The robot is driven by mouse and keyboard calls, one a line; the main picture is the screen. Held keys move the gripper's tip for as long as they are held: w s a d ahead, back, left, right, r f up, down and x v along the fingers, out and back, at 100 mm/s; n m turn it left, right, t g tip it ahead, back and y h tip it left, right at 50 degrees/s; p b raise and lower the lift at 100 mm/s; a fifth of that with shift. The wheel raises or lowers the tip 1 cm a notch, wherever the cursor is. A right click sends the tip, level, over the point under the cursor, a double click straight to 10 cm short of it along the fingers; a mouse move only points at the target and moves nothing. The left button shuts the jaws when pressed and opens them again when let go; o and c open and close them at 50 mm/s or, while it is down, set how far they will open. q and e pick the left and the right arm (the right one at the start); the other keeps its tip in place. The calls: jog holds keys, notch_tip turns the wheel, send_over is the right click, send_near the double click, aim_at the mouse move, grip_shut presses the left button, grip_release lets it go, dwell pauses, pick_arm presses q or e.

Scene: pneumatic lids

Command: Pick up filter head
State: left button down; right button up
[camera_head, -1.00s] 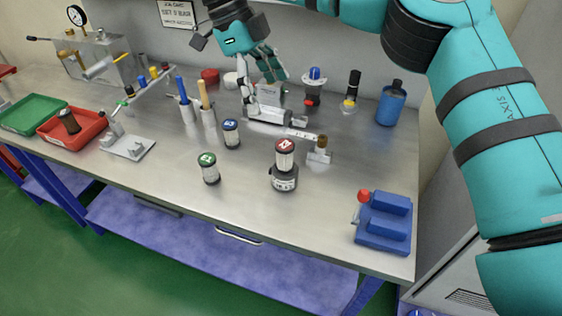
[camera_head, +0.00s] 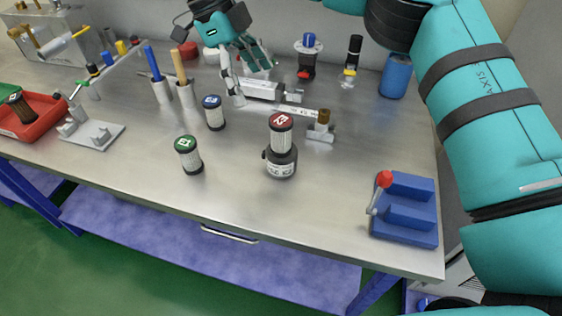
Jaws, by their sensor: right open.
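No part is clearly marked as the filter head. At the back stand a blue-topped part with a pale disc and dark red body (camera_head: 307,56) and a black and yellow part (camera_head: 352,58). My right gripper (camera_head: 252,82) is open and empty, pointing down over the back of the table, left of these two. My left gripper is out of view.
A silver cylinder-like device (camera_head: 262,89) lies by my right fingers. A brass-topped fitting (camera_head: 322,125), blue fixture with a red-knobbed lever (camera_head: 405,210), blue bottle (camera_head: 395,76) and red tray (camera_head: 40,125) stand around. The front middle of the table (camera_head: 250,205) is clear.

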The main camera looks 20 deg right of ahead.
aim_at(271, 118)
jog(key=x, duration=0.3)
jog(key=shift+s+d+f, duration=0.2)
jog(key=p+x, duration=0.1)
jog(key=x, duration=0.5)
jog(key=shift+f+p, duration=0.25)
jog(key=shift+p, duration=0.1)
jog(key=shift+s+d+f, duration=0.15)
jog(key=shift+f, duration=0.35)
jog(key=p+x, duration=0.2)
jog(key=x, duration=0.2)
jog(key=shift+f, duration=0.65)
jog(key=shift+c, duration=1.1)
jog(key=c, duration=1.4)
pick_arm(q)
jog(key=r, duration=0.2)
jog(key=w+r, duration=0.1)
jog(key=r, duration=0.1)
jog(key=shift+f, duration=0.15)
pick_arm(e)
jog(key=shift+r, duration=0.15)
